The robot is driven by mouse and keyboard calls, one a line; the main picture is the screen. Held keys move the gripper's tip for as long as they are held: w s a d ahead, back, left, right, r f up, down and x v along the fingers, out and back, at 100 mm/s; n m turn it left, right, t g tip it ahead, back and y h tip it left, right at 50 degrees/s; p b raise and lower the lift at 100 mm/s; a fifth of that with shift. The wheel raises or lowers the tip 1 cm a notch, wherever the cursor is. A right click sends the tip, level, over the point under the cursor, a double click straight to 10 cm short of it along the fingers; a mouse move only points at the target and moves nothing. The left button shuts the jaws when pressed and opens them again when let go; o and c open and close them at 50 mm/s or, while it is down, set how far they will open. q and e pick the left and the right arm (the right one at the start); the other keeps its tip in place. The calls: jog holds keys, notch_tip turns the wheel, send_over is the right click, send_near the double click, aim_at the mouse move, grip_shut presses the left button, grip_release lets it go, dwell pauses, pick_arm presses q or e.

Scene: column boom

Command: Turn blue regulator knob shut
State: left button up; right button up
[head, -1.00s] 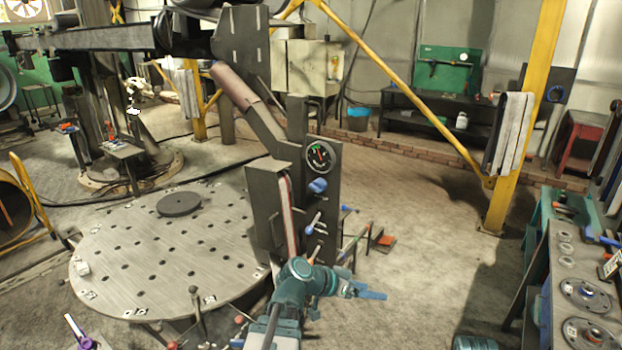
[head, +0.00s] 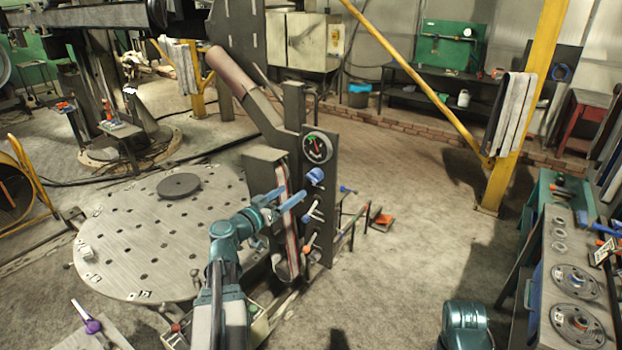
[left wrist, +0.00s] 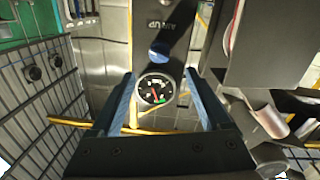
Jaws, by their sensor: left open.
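The blue regulator knob (head: 315,176) sits on the dark upright panel (head: 321,215), just below a round gauge (head: 317,148). My left gripper (head: 292,196) is open, with its blue fingers in front of the panel, left of and slightly below the knob in the head view. In the left wrist view, the blue knob (left wrist: 159,53) shows beyond the open fingertips (left wrist: 159,74), within the gap between them. The gauge (left wrist: 155,90) also shows between the fingers there. Nothing is held. I cannot see the fingers touching the knob. My right gripper is out of view.
Lever handles (head: 313,215) stick out of the panel below the knob. A red-edged hose or strip (head: 290,225) runs beside it. A round perforated table (head: 130,235) stands left. A workbench (head: 545,290) with discs is at right. The floor between is mostly clear.

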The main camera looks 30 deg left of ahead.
aim_at(310, 179)
pick_arm(q)
jog(key=w, duration=0.3)
jog(key=w+d, duration=0.1)
jog(key=w, duration=0.6)
jog(key=shift+w+d, duration=0.2)
jog(key=shift+w, duration=0.1)
grip_shut()
